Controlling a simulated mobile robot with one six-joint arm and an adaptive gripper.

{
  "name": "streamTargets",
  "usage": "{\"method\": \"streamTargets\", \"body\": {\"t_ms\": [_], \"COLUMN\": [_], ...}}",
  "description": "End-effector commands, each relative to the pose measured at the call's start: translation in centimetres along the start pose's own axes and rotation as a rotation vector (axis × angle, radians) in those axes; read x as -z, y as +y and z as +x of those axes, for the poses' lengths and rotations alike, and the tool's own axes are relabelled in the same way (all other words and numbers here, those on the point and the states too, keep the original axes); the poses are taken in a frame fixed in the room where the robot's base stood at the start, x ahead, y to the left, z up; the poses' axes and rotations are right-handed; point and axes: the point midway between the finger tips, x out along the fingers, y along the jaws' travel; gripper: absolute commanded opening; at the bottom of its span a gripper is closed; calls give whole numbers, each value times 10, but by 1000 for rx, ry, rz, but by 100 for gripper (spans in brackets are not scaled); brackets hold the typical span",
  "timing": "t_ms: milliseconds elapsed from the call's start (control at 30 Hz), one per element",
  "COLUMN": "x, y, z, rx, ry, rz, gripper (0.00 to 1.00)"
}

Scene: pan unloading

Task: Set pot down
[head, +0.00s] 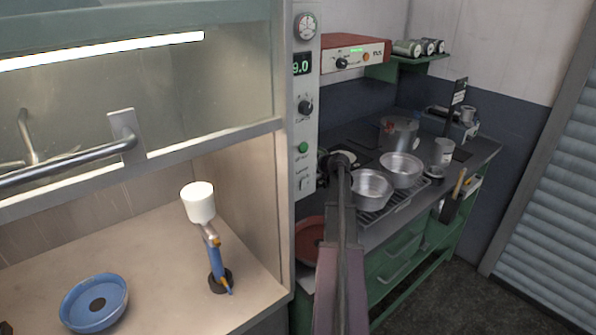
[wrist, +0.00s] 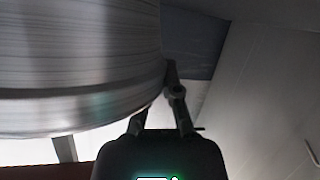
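My gripper (head: 338,163) is over the dark bench at the right, just left of a shiny metal pot (head: 370,188). That pot sits upright and open-topped at the wire rack. In the wrist view, a large ribbed metal pot wall (wrist: 75,65) fills the upper left, very close to my gripper (wrist: 165,95). The right finger shows beside the pot's edge. The left fingertip is hidden behind the pot, so I cannot tell whether the fingers hold it. A second metal pot (head: 402,170) stands just behind and right of the first.
A larger pot (head: 398,133) and a clear jar (head: 440,155) stand farther back. The wire rack (head: 392,207) lies near the bench's front edge. A red-brown bowl (head: 309,240) is at the left. The control panel (head: 304,100) rises close left of my arm. A shelf with cans (head: 410,57) hangs above.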

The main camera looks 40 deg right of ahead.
Motion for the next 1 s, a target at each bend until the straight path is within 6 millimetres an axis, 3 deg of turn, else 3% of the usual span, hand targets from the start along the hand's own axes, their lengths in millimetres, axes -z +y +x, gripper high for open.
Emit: {"method": "streamTargets", "body": {"t_ms": [600,733,1000], "x": [-8,-7,-7], "y": [-3,-2,-3], "z": [4,4,4], "rx": [1,1,2], "ry": [1,0,0], "rz": [-1,0,-1], "gripper": [0,43,43]}}
